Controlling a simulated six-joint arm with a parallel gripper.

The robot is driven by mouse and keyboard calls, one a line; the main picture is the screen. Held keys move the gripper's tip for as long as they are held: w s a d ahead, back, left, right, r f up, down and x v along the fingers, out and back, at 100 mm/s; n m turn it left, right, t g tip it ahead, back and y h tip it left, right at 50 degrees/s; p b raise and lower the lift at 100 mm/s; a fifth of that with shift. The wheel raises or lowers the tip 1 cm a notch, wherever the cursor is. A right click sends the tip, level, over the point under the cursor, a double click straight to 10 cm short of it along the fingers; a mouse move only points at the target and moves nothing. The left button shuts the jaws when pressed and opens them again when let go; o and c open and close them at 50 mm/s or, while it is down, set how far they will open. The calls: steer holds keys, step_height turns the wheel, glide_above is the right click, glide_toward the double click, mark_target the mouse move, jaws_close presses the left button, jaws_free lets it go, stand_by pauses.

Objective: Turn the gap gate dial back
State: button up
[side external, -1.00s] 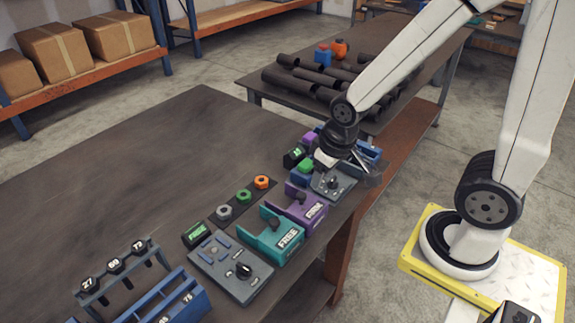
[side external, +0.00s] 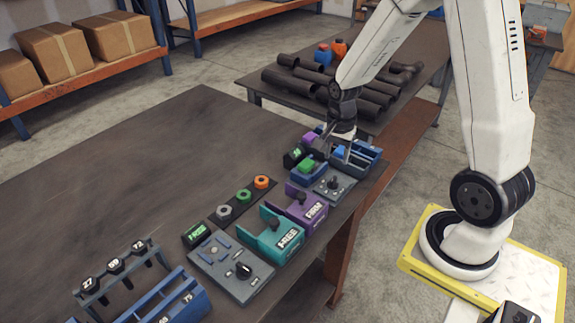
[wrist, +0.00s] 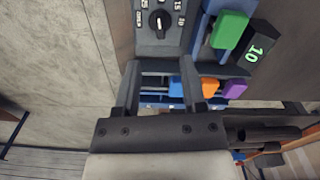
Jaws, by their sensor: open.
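A dark dial (wrist: 160,20) with a pale pointer sits on a small grey numbered panel (wrist: 175,45) at the top of the wrist view. The same dial (side external: 333,184) shows in the side view near the table's right edge, clear of my gripper. I cannot tell for certain that this is the gap gate dial. My gripper (wrist: 160,65) is open, its two fingers apart with nothing gripped between them. In the side view my gripper (side external: 338,148) points down above the far side of the panel, by a blue tray (side external: 370,160).
A green block (wrist: 229,30) and a display reading 10 (wrist: 257,50) stand beside the panel. Blue, orange (wrist: 210,85) and purple (wrist: 234,88) blocks lie near the fingers. A purple holder (side external: 308,212), a teal holder (side external: 272,240) and another dial panel (side external: 228,268) line the table edge.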

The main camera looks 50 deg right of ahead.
mark_target(334, 179)
steer(key=shift+f, duration=0.2)
steer(key=shift+f, duration=3.7)
jaws_close()
